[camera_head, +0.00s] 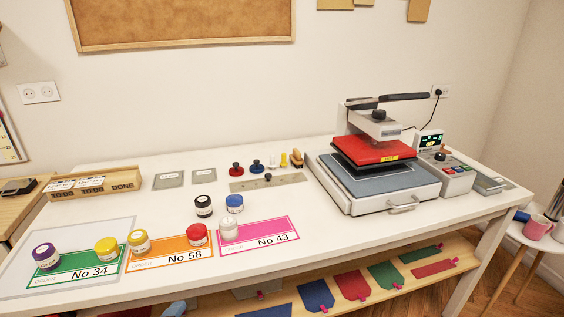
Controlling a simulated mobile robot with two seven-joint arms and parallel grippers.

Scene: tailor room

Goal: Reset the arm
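Neither of my arms nor either gripper shows in the head view. The white table (300,222) fills the middle of the view. A green card marked No 34 (75,275) holds a purple-labelled jar (46,257) and a yellow jar (106,248). An orange card marked No 58 (165,258) holds another yellow jar (139,241) and a red jar (197,234). A pink card marked No 43 (268,235) holds a white jar (229,229). A black jar (203,206) and a blue jar (235,203) stand behind the cards.
A heat press (380,165) with a red top plate stands at the right, beside its control box (445,172). A wooden tray (92,185) sits at the back left. Stamps (257,166) stand at the back middle. Coloured tags (351,284) lie on the lower shelf (405,262).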

